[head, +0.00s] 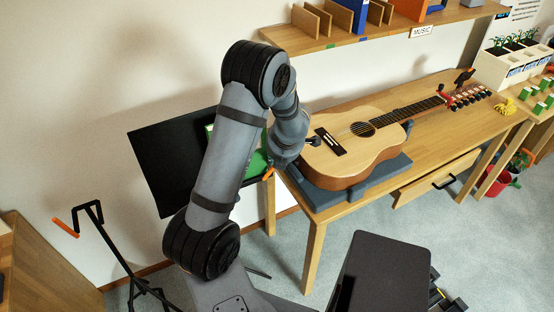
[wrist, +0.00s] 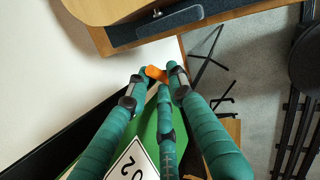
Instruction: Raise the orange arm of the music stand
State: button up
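The music stand has a black tilted desk (head: 165,165) left of the table, with a green book or sheet (wrist: 147,133) on it, partly hidden by my arm in the head view. A small orange arm (head: 268,174) shows at the desk's right edge; it also shows in the wrist view (wrist: 157,73). My gripper (wrist: 155,80) has teal fingers, spread with a gap between the tips. The orange arm lies between or just beyond the tips; contact cannot be told. In the head view my arm hides most of the gripper.
A guitar (head: 350,140) lies on a grey cradle on the wooden table (head: 318,212), right beside the desk. A shelf (head: 390,30) hangs above. A black stand (head: 97,215) with an orange tip is at lower left.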

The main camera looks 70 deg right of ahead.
jog(key=o, duration=0.3)
jog(key=v, duration=1.2)
